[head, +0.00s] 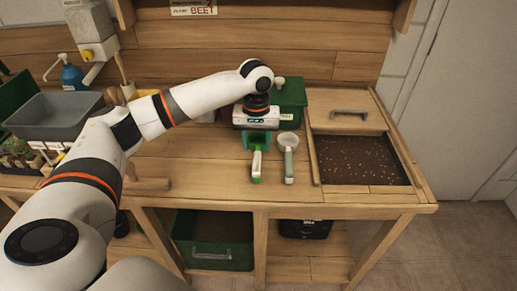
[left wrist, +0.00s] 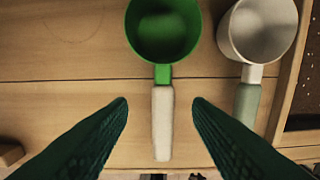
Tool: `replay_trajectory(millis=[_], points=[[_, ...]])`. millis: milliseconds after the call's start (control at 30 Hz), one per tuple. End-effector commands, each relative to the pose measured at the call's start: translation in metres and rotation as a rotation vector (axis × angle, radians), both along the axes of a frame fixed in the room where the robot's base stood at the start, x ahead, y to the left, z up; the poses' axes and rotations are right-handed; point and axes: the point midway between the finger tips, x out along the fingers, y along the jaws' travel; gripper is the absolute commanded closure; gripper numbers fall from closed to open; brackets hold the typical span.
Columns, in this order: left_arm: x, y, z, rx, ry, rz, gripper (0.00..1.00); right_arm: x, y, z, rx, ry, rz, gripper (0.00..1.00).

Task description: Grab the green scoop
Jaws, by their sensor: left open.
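The green scoop lies on the wooden bench; its green bowl (left wrist: 163,35) and pale handle (left wrist: 162,125) show in the left wrist view. In the head view its handle (head: 256,168) points toward the front edge, and its bowl is largely hidden under my left gripper. My left gripper (head: 257,143) is open above the scoop. In the left wrist view the dark green fingers of my left gripper (left wrist: 160,105) stand on either side of the handle, with gaps on both sides. My right gripper is not in view.
A white scoop (head: 289,146) with a grey-green handle lies close to the right. A green box (head: 292,100) stands behind. A soil bin (head: 360,160) is set into the bench at right. A grey tub (head: 55,115) stands at left. Bare bench lies left of the scoop.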

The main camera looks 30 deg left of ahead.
Motion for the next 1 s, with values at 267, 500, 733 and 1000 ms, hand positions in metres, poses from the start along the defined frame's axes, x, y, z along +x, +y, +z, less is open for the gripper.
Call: replay_trajectory(millis=[267,500,733,1000], points=[[0.001,-0.001,-0.031,0.001,0.003,0.0,0.55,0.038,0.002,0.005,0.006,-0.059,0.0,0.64],[0.001,-0.001,-0.055,0.001,0.001,-0.001,0.55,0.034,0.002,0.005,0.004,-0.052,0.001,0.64],[0.001,-0.002,-0.055,0.001,-0.001,-0.002,0.59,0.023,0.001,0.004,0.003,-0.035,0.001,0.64],[0.001,-0.002,-0.055,0.001,-0.001,-0.002,1.0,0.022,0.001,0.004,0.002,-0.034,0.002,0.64]])
